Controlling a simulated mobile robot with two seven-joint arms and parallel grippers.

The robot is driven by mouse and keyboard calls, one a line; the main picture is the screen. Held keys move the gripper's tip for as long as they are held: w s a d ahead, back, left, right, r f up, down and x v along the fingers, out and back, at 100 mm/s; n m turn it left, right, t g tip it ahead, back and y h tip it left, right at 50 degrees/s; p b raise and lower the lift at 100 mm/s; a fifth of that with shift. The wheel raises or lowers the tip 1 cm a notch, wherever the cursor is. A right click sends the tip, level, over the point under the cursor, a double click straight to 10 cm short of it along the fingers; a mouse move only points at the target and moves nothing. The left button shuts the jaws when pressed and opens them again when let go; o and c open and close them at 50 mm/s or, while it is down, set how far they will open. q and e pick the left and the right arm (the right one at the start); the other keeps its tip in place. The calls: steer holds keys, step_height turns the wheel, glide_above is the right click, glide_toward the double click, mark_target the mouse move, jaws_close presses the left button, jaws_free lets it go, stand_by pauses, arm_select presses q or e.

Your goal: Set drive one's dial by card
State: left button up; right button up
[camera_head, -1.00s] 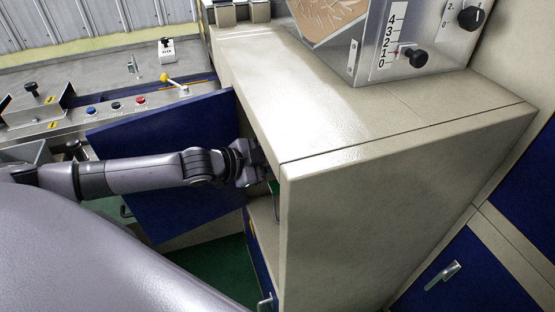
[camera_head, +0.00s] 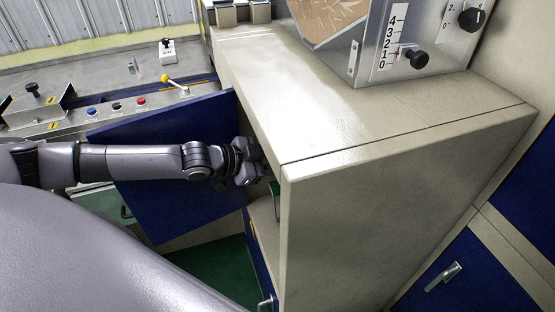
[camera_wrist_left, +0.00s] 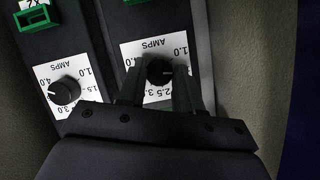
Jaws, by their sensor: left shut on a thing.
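My left arm reaches past the open blue door into the beige cabinet in the head view, and the fingertips are hidden behind its edge. In the left wrist view my left gripper (camera_wrist_left: 160,88) is shut on a black dial (camera_wrist_left: 160,72). This dial sits on a white AMPS plate (camera_wrist_left: 133,52), printed upside down in this view. A second black dial (camera_wrist_left: 64,91) on its own AMPS plate (camera_wrist_left: 54,70) stands to the left, untouched. I cannot tell which drive number each dial belongs to. No card can be made out. My right gripper is not in view.
The blue door (camera_head: 170,200) stands open beside my forearm. Green connectors (camera_wrist_left: 38,17) sit above the dials in the wrist view.

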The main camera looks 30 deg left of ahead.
arm_select(q)
steer(key=o, duration=1)
steer(key=shift+b+v, duration=0.35)
steer(key=shift+v, duration=3.2)
steer(key=shift+s+f, duration=0.1)
